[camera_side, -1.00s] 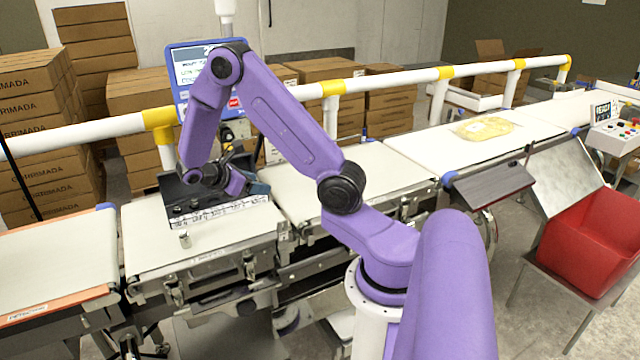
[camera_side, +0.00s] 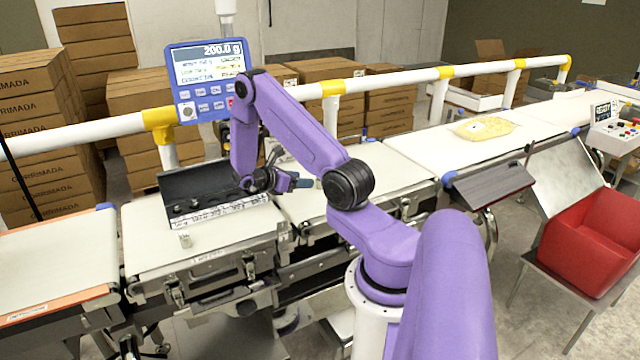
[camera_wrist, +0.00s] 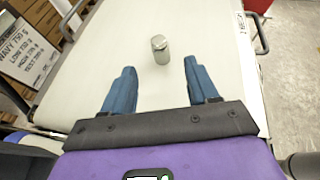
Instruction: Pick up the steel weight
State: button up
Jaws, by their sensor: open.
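Nothing is held.
A display (camera_side: 207,75) on the rail reads 200.0 g. A white rail (camera_side: 390,78) runs behind the belts. A bag (camera_side: 484,128) lies on the far right belt; a red bin (camera_side: 590,240) stands at right.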

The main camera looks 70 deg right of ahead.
aim_at(317, 190)
jog(key=shift+x, duration=3.95)
jog(key=shift+f, duration=0.1)
jog(key=shift+a, duration=0.1)
grip_shut()
